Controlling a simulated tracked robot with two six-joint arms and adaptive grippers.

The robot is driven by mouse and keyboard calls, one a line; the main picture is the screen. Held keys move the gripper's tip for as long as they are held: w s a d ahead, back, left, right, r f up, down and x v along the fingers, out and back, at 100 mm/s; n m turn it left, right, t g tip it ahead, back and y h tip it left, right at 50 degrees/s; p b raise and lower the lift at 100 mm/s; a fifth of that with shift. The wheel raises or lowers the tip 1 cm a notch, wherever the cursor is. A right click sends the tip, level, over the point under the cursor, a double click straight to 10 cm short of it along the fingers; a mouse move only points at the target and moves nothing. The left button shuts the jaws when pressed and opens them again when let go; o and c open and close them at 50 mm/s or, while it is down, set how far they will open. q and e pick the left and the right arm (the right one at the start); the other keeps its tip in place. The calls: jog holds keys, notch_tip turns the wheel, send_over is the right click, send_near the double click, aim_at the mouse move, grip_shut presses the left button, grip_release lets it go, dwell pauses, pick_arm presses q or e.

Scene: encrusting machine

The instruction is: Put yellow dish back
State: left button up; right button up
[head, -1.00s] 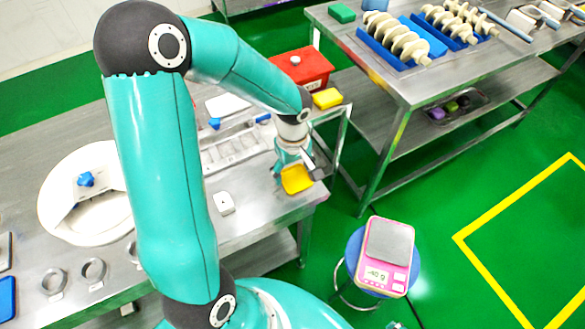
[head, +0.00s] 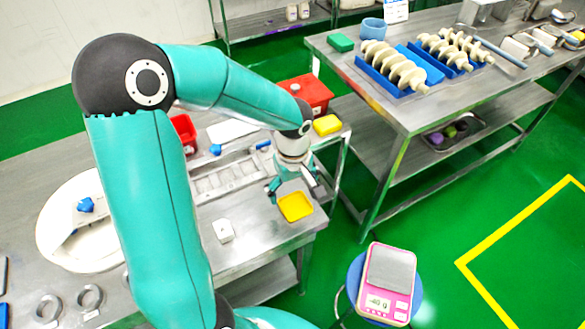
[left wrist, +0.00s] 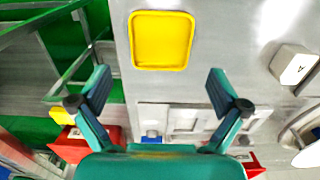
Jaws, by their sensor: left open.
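The yellow dish (head: 295,207), a shallow square tray with rounded corners, lies on the steel table near its right end. It also shows in the left wrist view (left wrist: 161,40), at the top middle, beyond my fingertips. My left gripper (head: 292,187) is open and empty, just behind the dish and apart from it. In the left wrist view its two fingers (left wrist: 160,90) are spread wide with bare table between them. My right gripper is not in view.
A white block (head: 223,230) stands left of the dish. A metal frame (head: 225,178), a red box (head: 306,93) and a yellow block (head: 327,125) lie behind it. A pink scale (head: 388,282) sits on a blue stool at the front right.

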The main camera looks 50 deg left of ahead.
aim_at(293, 203)
pick_arm(q)
notch_tip(293, 203, up, 8)
jog(key=shift+r, duration=0.15)
dwell(0.6)
